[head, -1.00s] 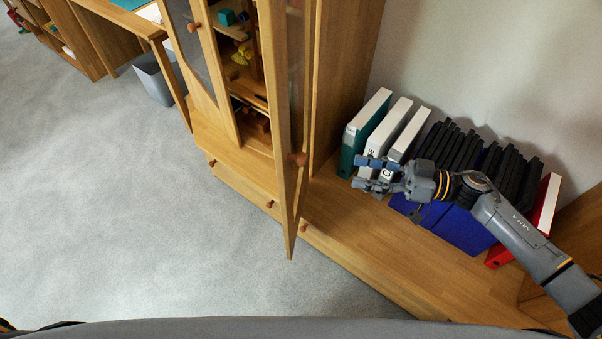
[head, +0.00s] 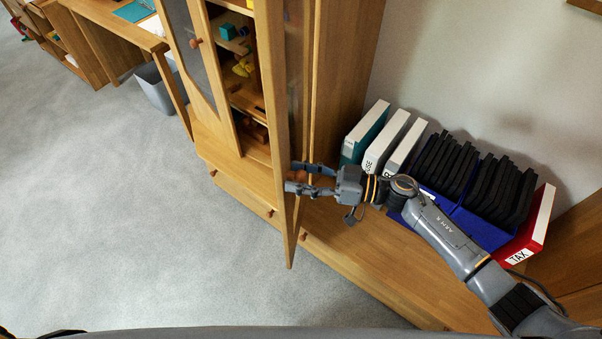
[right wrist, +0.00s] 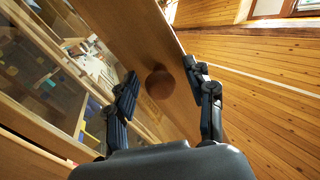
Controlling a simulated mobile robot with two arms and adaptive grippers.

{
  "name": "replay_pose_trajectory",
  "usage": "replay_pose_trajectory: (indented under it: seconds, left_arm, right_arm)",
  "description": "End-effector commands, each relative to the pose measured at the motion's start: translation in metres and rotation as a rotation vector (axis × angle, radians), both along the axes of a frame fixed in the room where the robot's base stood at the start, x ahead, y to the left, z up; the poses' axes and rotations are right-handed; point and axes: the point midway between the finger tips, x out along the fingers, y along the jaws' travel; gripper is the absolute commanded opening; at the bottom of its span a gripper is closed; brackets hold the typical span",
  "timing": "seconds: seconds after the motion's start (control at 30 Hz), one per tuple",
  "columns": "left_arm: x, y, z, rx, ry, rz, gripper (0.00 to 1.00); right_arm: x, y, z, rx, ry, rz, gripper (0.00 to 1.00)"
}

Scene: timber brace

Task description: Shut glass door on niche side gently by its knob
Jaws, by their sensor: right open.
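The glass door (head: 277,130) on the niche side of the wooden cabinet stands open, seen nearly edge-on in the head view. Its round brown knob (right wrist: 160,83) shows in the right wrist view between the two fingers of my right gripper (right wrist: 160,90). In the head view my right gripper (head: 298,180) is at the door's edge, with its fingers on either side of the knob, which is partly hidden there. The gripper is open, with gaps between the fingers and the knob. My left gripper is not in view.
The other glass door (head: 190,45) with its knob is at the left of the cabinet. Shelves with small coloured toys (head: 240,68) show between the doors. Binders (head: 365,132) and a blue box of black files (head: 432,208) stand in the niche. Grey floor is clear at left.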

Motion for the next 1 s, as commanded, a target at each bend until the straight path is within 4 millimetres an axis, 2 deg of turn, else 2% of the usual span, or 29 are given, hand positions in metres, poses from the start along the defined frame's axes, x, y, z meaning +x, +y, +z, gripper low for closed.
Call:
replay_pose_trajectory:
  seconds: [0.2, 0.4, 0.47, 0.77, 0.87, 1.0]
  left_arm:
    - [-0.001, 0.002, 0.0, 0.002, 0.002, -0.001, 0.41]
    - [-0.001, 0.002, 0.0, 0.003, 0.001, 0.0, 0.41]
    - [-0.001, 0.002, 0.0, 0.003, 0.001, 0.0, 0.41]
    - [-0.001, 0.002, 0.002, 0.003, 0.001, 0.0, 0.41]
    - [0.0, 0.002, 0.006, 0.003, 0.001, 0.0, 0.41]
    - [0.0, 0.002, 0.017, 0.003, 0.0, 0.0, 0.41]
  right_arm:
    - [0.0, 0.0, 0.0, 0.0, 0.0, 0.0, 0.52]
    - [0.0, 0.0, 0.0, 0.0, 0.0, 0.0, 0.11]
    - [0.0, 0.0, 0.0, 0.0, 0.0, 0.0, 0.0]
    - [0.0, 0.003, 0.001, 0.001, 0.001, -0.009, 0.0]
    - [0.001, 0.01, 0.002, 0.002, 0.002, -0.028, 0.0]
    - [0.003, 0.029, 0.005, 0.004, 0.002, -0.083, 0.0]
